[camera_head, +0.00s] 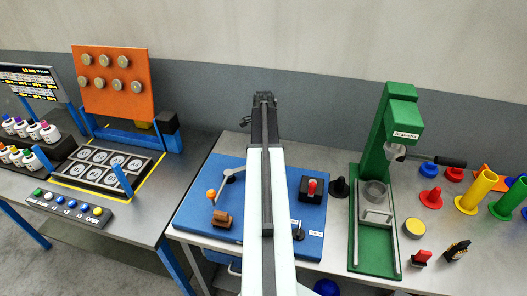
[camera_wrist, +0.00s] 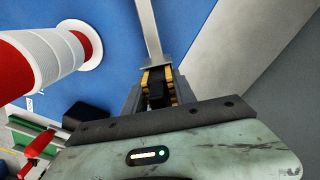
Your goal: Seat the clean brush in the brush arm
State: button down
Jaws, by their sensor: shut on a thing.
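In the wrist view my gripper (camera_wrist: 158,84) is shut on a small dark piece (camera_wrist: 157,94) between its yellow pads. I take it for the brush, but most of it is hidden. A flat grey metal strip (camera_wrist: 149,35) reaches over the blue board to the fingertips; I cannot tell whether it touches the held piece. In the head view my pale arm covers the middle of the blue board (camera_head: 192,214) and I cannot make out the fingers. A bent grey arm (camera_head: 231,174), perhaps the brush arm, and a brown block (camera_head: 221,219) with an orange knob (camera_head: 211,194) show on its left.
A red-and-white cylinder (camera_wrist: 40,62) stands close left of the fingers. Right of my arm are a black box with a red knob (camera_head: 311,187), a black knob (camera_head: 298,234) and a green press (camera_head: 375,150). A grey rack (camera_head: 105,172) is at left.

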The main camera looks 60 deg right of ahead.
jog(key=shift+f+b, duration=0.55)
jog(key=shift+f, duration=0.05)
jog(key=c, duration=0.9)
grip_release()
jog(key=shift+r, duration=0.1)
notch_tip(320, 180, up, 8)
jog(key=p, duration=0.8)
jog(key=shift+f, duration=0.2)
